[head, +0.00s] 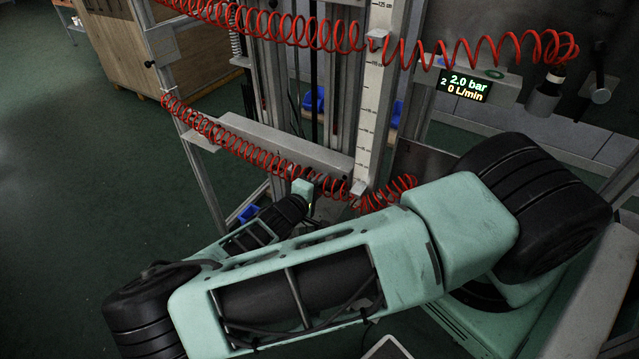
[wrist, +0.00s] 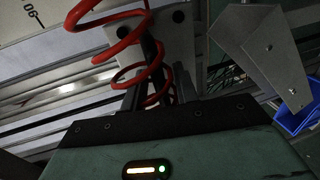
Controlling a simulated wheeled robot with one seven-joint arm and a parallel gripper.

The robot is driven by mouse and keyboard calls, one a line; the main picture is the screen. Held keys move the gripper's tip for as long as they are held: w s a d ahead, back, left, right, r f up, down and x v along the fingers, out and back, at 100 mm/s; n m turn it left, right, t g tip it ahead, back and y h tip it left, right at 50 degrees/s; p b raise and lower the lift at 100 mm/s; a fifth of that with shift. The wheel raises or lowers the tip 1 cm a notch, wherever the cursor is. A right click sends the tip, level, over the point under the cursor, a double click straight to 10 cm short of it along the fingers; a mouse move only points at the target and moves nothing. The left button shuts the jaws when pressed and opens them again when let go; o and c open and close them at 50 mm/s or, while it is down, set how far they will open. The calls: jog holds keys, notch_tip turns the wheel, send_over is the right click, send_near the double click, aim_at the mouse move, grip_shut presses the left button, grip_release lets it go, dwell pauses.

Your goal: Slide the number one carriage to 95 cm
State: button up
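Part of a white scale (wrist: 35,20) with the mark 90 shows in the wrist view. A grey horizontal bar (head: 285,143) crosses the frame left of the post. I cannot read a number one on any carriage. My gripper (head: 304,192) is low, near the post's foot and below the bar.
Red coiled hoses (head: 270,25) cross the frame above and below the bar; one coil (wrist: 140,60) hangs close before my wrist. A display (head: 466,86) reads 2, 2.0 bar, 0 L/min. A grey bracket (wrist: 262,45) is at right. A wooden cabinet (head: 150,50) stands behind; left floor is clear.

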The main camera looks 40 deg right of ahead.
grip_shut()
notch_tip(320, 180, up, 15)
jog(key=p, duration=0.8)
jog(key=shift+r, duration=0.15)
jog(key=shift+w, duration=0.1)
grip_release()
jog(key=shift+a, duration=0.1)
jog(key=b+v, duration=0.4)
jog(key=v, duration=1.3)
jog(key=shift+a+b, duration=0.15)
jog(key=shift+b, duration=0.2)
